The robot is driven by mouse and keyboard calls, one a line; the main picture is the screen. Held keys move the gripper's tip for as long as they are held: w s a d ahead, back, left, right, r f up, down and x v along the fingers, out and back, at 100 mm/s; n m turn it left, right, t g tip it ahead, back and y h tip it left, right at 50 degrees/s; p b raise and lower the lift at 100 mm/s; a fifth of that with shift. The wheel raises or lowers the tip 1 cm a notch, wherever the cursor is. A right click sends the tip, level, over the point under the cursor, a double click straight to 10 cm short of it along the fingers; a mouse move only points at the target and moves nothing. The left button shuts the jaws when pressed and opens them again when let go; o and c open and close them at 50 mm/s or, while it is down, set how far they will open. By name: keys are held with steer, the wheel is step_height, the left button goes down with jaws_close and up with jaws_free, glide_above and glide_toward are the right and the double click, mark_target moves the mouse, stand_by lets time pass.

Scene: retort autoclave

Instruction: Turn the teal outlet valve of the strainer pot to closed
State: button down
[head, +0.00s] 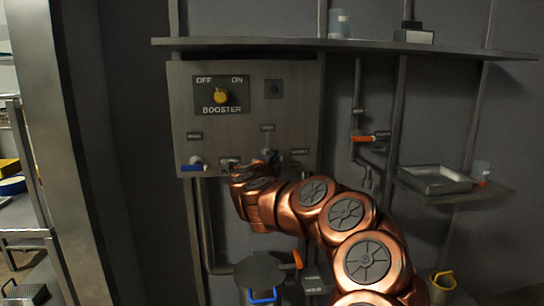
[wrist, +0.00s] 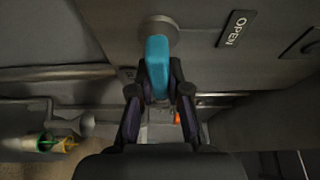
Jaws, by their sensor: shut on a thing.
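The teal valve handle (wrist: 157,62) hangs from a round grey hub (wrist: 158,28) on a grey panel in the wrist view. My gripper (wrist: 161,80) has one finger on each side of the handle's lower part and is shut on it. A plate marked OPEN (wrist: 236,29) is to the right of the hub. In the head view my copper-coloured arm reaches the lower edge of the steel panel (head: 290,110). The teal handle and my fingertips are hidden there. I cannot tell which vessel is the strainer pot.
A yellow booster knob (head: 220,96) is on the panel, with a blue-handled valve (head: 193,163) at its lower left. An orange-handled valve (head: 372,137) is on the pipe to the right. A shelf with a metal tray (head: 436,180) is further right. A dark round lid (head: 258,270) is below my arm.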

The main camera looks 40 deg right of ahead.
steer(key=shift+d+f, duration=0.1)
stand_by(0.4)
steer(key=c, duration=1.1)
jaws_free()
steer(key=shift+s, duration=0.1)
steer(key=shift+v, duration=6)
